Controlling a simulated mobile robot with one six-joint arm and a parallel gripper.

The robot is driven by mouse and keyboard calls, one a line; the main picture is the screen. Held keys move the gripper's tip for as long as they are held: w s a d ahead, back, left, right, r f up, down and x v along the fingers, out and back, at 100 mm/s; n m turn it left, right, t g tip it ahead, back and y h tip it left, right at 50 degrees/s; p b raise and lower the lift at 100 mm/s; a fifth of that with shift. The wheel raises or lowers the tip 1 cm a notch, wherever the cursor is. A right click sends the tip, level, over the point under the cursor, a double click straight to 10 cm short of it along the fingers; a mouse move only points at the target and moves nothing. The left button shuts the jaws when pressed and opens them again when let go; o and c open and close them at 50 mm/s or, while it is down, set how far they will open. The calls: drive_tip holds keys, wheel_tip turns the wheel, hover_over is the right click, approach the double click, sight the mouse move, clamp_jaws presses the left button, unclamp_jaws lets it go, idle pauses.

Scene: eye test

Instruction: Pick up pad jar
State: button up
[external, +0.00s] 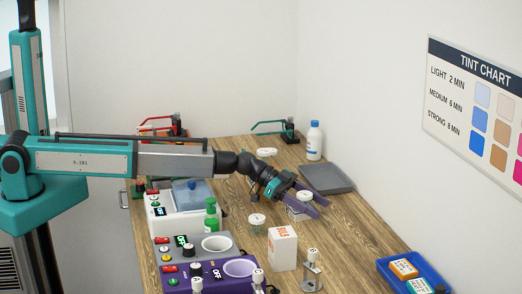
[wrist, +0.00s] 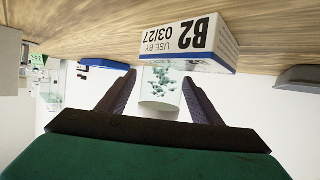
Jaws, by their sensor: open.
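In the wrist view, which is upside down, a clear jar (wrist: 160,82) with green bits inside and a pale lid lies between the two dark fingers of my gripper (wrist: 160,76). No firm contact shows. In the external view my gripper (external: 318,207) is open, its purple fingers over a white-lidded item (external: 304,197) that they partly hide. Another small jar (external: 257,220) with a white lid stands to the left, apart from the fingers. I cannot tell for sure which jar is the pad jar.
A white box (wrist: 190,42) marked B2 03/27 stands close by the clear jar. A grey tray (external: 327,180) lies behind the gripper. An orange-lettered box (external: 283,248), a green bottle (external: 211,216) and a white bottle (external: 314,142) stand around. A blue tray (external: 392,277) is front right.

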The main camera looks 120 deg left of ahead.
drive_tip(key=shift+w+f, duration=0.1)
drive_tip(key=shift+w, duration=0.1)
drive_tip(key=shift+c, duration=0.3)
drive_tip(key=c, duration=1.2)
drive_tip(key=shift+r, duration=0.2)
drive_tip(key=shift+r+b, duration=1.45)
drive_tip(key=shift+r, duration=3.4)
drive_tip(key=shift+s, duration=0.1)
